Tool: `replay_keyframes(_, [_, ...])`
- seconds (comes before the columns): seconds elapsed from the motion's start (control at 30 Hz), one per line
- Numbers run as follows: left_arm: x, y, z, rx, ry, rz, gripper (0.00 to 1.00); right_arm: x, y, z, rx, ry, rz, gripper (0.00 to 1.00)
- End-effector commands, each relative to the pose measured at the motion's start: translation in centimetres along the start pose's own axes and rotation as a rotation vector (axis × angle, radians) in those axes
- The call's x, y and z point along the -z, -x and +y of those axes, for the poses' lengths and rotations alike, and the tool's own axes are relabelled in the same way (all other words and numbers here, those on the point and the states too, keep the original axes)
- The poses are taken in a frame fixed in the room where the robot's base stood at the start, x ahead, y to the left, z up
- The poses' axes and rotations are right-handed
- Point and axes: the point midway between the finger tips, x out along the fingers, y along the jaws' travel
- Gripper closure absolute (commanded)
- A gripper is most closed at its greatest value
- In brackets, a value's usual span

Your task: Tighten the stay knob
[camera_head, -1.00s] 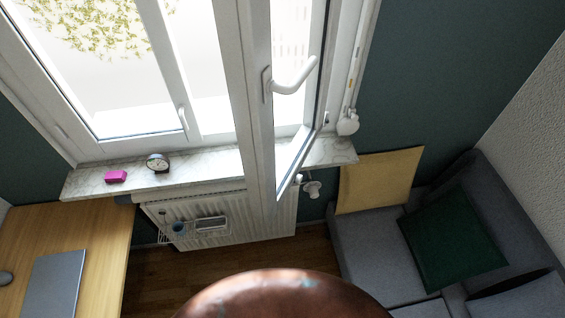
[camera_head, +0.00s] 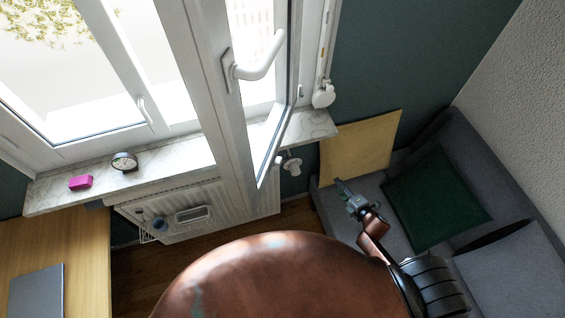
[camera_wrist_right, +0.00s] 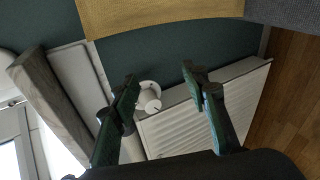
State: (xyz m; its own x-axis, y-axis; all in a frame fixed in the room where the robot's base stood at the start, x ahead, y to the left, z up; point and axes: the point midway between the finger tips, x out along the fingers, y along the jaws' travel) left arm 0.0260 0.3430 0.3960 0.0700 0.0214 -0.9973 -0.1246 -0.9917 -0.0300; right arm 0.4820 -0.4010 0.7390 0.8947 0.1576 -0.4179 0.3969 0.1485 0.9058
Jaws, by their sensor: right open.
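A white round knob (camera_head: 291,166) sits on the dark wall at the right end of the radiator, below the sill. It also shows in the right wrist view (camera_wrist_right: 149,99). A second white rounded fitting (camera_head: 323,96) is at the bottom of the window's right frame. I cannot tell for sure which one is the stay knob. My right gripper (camera_head: 341,183) is in front of the sofa and yellow cushion, right of the lower knob. In the right wrist view its green fingers (camera_wrist_right: 160,78) are apart and empty, with the knob beyond and between them. My left gripper is not in view.
The window sash (camera_head: 235,110) stands open into the room, its edge close left of the knob. The marble sill (camera_head: 185,160) holds a clock (camera_head: 124,162) and a pink block (camera_head: 80,183). The radiator (camera_head: 240,200), grey sofa (camera_head: 340,205) and yellow cushion (camera_head: 362,148) are nearby.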

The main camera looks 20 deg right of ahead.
Motion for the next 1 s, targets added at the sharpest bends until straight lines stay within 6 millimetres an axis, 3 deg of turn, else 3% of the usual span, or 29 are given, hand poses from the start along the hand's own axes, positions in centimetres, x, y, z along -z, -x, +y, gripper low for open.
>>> replay_keyframes(0.03, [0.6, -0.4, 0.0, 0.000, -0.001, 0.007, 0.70, 0.8, -0.2, 5.9, -0.117, 0.216, 0.064, 0.59])
replay_keyframes(0.1, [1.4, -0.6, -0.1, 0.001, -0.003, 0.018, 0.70, 3.4, 0.6, 13.3, -0.289, 0.531, 0.143, 0.59])
replay_keyframes(0.2, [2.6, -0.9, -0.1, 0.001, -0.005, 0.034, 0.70, 8.1, 3.4, 21.3, -0.532, 0.942, 0.221, 0.59])
replay_keyframes(0.3, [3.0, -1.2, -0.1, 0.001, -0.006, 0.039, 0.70, 12.4, 6.7, 25.8, -0.737, 1.248, 0.262, 0.59])
replay_keyframes(0.4, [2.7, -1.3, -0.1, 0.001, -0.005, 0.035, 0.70, 15.2, 9.3, 28.0, -0.881, 1.440, 0.279, 0.59])
replay_keyframes(0.53, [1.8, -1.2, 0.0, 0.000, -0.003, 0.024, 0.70, 17.1, 10.7, 29.1, -0.970, 1.549, 0.283, 0.59])
replay_keyframes(0.7, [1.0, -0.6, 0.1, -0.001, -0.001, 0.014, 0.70, 18.6, 9.8, 30.1, -0.983, 1.563, 0.282, 0.59])
replay_keyframes(1.0, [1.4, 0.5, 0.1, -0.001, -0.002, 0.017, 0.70, 21.7, 7.0, 31.5, -0.978, 1.558, 0.281, 0.59])
